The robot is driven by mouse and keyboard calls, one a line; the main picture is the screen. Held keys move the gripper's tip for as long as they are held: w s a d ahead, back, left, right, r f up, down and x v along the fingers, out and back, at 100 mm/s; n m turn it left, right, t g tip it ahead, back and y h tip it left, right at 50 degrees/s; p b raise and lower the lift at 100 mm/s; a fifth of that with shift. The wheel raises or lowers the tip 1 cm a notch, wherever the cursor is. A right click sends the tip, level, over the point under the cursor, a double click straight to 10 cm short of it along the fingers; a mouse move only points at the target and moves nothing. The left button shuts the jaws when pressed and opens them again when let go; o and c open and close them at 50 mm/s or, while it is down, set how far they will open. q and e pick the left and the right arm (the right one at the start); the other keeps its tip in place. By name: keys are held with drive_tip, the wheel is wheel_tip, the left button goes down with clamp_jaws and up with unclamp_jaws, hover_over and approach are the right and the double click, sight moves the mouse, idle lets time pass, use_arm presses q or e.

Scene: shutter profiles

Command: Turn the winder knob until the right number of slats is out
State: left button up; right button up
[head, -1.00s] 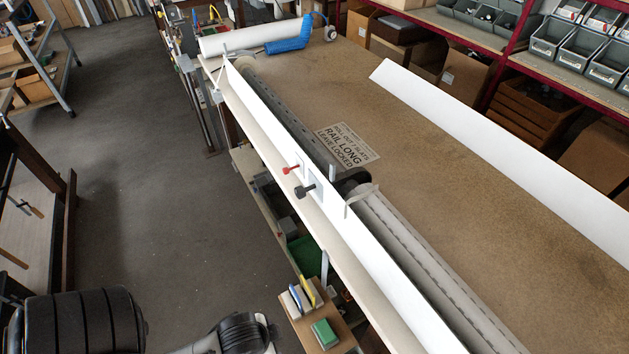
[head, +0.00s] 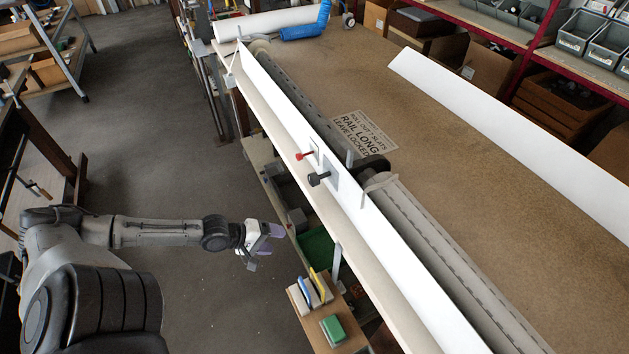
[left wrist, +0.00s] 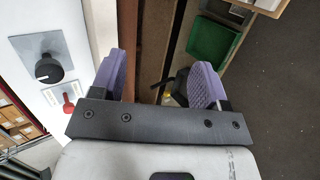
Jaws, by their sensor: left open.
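The black winder knob (head: 319,178) sticks out from the white front panel in the head view. It also shows on a grey plate at the upper left of the left wrist view (left wrist: 48,67). A red lever (head: 305,155) sits beside it. A grey slatted roll (head: 430,240) lies in the trough behind the panel. A printed card (head: 362,135) on the bench reads "RAIL LONG, LEAVE LOCKED", under a line about rolling out slats. My left gripper (head: 268,240) is open and empty, left of the bench and apart from the knob. My right gripper is out of view.
A small wooden shelf (head: 340,314) with a green block and upright tools juts out below the bench front. A long white strip (head: 500,130) lies on the brown bench (head: 440,150). Grey floor (head: 150,150) is clear to the left.

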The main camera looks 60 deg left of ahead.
use_arm(q)
drive_tip(key=w+a+r+n+t, duration=0.3)
drive_tip(key=r+n, duration=0.1)
drive_tip(key=n, duration=0.3)
drive_tip(key=n+t+y, duration=0.3)
drive_tip(key=n+t, duration=0.1)
drive_tip(key=n, duration=0.7)
approach(310, 181)
drive_tip(key=w, duration=0.5)
drive_tip(key=w+b, duration=0.1)
drive_tip(key=w, duration=0.5)
drive_tip(key=shift+w+a+f, duration=0.2)
drive_tip(key=shift+w, duration=0.1)
drive_tip(key=shift+c, duration=0.5)
drive_tip(key=c, duration=0.8)
